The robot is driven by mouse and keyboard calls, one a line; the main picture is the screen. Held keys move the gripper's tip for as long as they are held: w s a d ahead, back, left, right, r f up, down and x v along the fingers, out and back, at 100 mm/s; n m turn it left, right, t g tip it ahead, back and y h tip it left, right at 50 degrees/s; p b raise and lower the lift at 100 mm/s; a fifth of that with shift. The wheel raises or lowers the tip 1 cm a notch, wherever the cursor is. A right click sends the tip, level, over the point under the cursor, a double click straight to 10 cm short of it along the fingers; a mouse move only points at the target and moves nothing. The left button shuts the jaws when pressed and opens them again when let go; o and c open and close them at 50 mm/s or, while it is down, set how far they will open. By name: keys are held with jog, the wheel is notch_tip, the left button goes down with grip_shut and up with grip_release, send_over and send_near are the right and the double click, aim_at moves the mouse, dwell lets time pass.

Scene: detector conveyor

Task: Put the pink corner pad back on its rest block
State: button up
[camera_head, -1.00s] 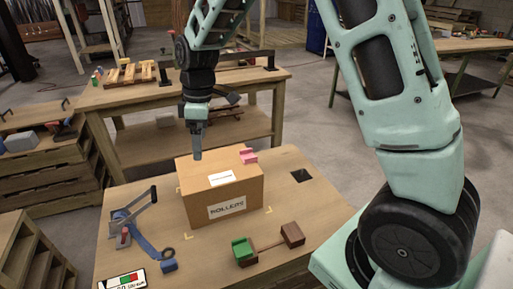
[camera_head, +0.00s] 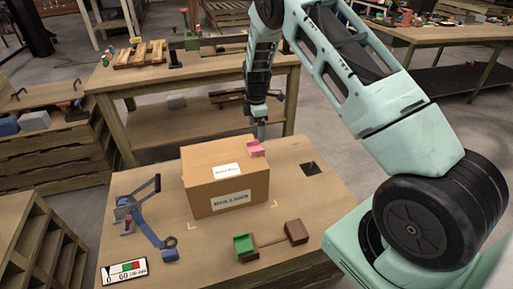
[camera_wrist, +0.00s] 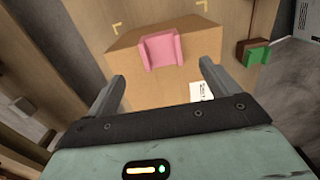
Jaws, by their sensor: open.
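The pink corner pad (camera_head: 256,148) sits on the top right edge of a cardboard box (camera_head: 203,195). My gripper (camera_head: 261,136) is just behind and above the pad in the head view, fingers pointing down. In the wrist view the pink pad (camera_wrist: 160,52) lies ahead, between the lines of my two open fingers (camera_wrist: 161,70), with nothing held. Two brown blocks joined by a bar stand on the table in front of the box. The left one carries a green pad (camera_head: 243,244); the right brown block (camera_head: 296,232) is bare on top. The green pad also shows in the wrist view (camera_wrist: 257,55).
A blue clamp-like tool (camera_head: 145,222) and a gauge card (camera_head: 125,271) lie at the table's left. A dark square (camera_head: 310,168) marks the back right. The wooden table (camera_head: 330,200) is clear on the right.

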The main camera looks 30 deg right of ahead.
aim_at(256, 142)
jog(key=shift+s+f+p, duration=0.1)
jog(key=shift+f+p, duration=0.8)
jog(key=shift+f, duration=2.8)
jog(key=c, duration=1.1)
